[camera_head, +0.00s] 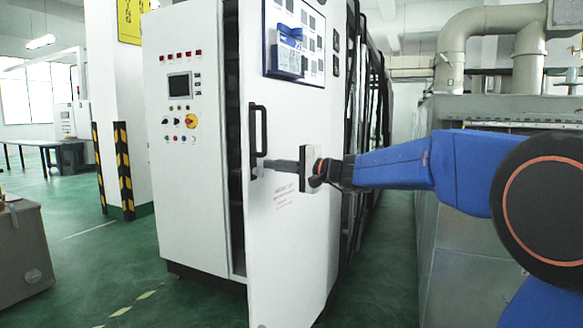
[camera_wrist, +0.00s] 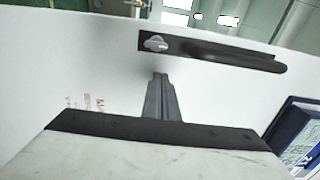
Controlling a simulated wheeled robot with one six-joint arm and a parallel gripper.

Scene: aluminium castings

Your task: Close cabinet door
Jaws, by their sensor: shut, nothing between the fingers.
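The white cabinet door (camera_head: 290,200) stands partly open, with a dark gap between it and the white cabinet body (camera_head: 190,205). A black vertical handle (camera_head: 258,132) is on the door near its free edge. My gripper (camera_head: 262,166) is shut and empty, in front of the door's outer face just below the handle; I cannot tell whether it touches the door. In the wrist view my gripper's fingertips (camera_wrist: 161,76) are together near the lock end of the handle (camera_wrist: 225,55), against the white door (camera_wrist: 60,80) behind.
A control panel (camera_head: 180,85) with a screen and buttons is on the cabinet front. A blue document holder (camera_head: 288,52) is on the door's upper part. A grey metal machine (camera_head: 450,240) stands at the right. Green floor (camera_head: 375,270) is clear between it and the cabinet.

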